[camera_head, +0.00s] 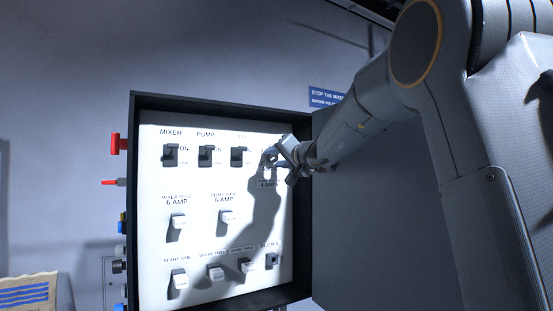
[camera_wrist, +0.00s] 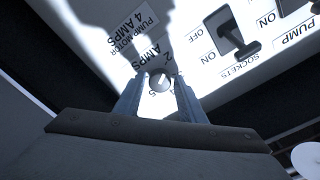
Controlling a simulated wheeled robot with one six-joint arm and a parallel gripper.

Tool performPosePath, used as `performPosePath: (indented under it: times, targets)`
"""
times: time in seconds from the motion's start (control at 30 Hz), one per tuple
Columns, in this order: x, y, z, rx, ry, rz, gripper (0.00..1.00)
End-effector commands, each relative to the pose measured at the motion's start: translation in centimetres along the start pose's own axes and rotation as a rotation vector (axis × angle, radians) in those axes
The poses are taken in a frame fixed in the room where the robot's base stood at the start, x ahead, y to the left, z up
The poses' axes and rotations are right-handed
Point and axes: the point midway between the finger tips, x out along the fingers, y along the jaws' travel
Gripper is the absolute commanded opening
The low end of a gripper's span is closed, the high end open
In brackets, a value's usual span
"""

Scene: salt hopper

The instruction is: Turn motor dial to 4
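The motor dial (camera_wrist: 160,82) is a small round grey knob on the white panel, seen in the wrist view. In the head view my gripper (camera_head: 278,158) is at the panel's upper right and hides the dial.
The panel sits in a black-framed cabinet (camera_head: 136,200) with its door (camera_head: 380,220) open at right. The sockets switch (camera_wrist: 232,32) is close beside the gripper. More switches, including the mixer switch (camera_head: 170,155), fill the panel. A red handle (camera_head: 116,143) sticks out at left.

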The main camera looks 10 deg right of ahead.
Motion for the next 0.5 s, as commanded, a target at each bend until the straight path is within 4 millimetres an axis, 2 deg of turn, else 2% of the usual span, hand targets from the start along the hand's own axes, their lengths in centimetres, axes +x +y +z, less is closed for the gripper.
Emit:
performPosePath:
  times: [0.03,0.17,0.5]
  targets:
    - [-0.01,0.0,0.0,0.0,0.0,0.0,0.27]
    - [-0.02,0.01,0.0,0.0,0.0,0.0,0.05]
    - [0.01,0.08,0.06,0.046,-0.001,0.001,0.05]
